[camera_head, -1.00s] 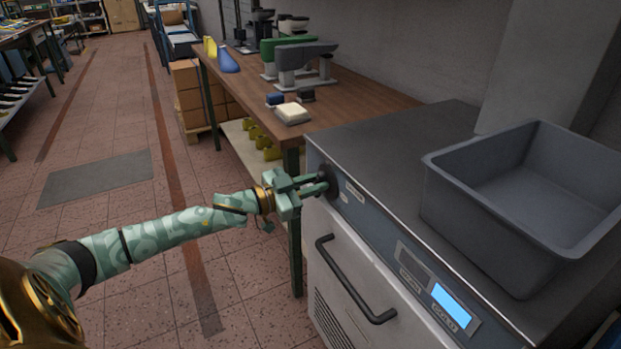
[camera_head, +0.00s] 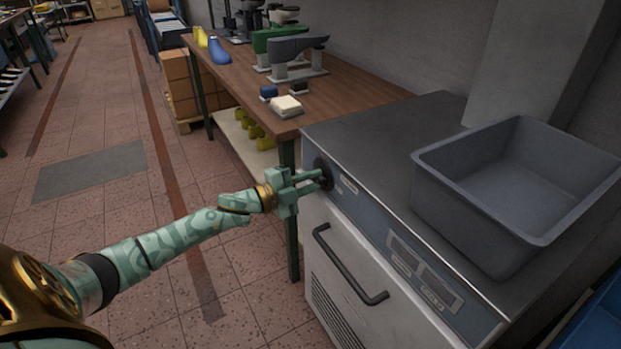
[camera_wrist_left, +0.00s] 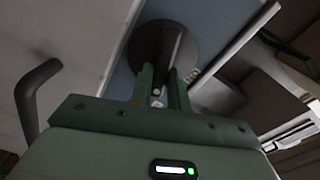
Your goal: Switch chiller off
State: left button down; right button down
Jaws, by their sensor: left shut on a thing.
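The chiller (camera_head: 345,270) is a steel-topped cabinet with a blue-grey front panel and a pale door with a dark bar handle (camera_head: 345,265). Its round dark knob (camera_head: 323,173) sits at the left end of the panel. My left gripper (camera_head: 318,180) is shut on the knob's grip bar. In the left wrist view the fingers (camera_wrist_left: 162,88) pinch the bar of the dark round knob (camera_wrist_left: 150,42). The panel's display (camera_head: 437,286) is dark. My right gripper is not in view.
A grey bin (camera_head: 480,230) stands on the chiller top. A wooden workbench (camera_head: 360,92) behind holds shoe lasts, a green and grey device and small blocks. A blue container edge (camera_head: 595,335) shows at lower right.

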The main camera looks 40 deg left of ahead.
pick_arm(q)
jog(key=shift+f+m, duration=0.2)
jog(key=shift+m, duration=0.75)
jog(key=shift+f+m, duration=0.15)
jog(key=shift+m, duration=0.8)
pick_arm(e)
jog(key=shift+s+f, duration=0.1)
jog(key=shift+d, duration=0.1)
pick_arm(q)
jog(key=c, duration=1.3)
grip_release()
jog(key=shift+c, duration=0.2)
jog(key=shift+r, duration=0.1)
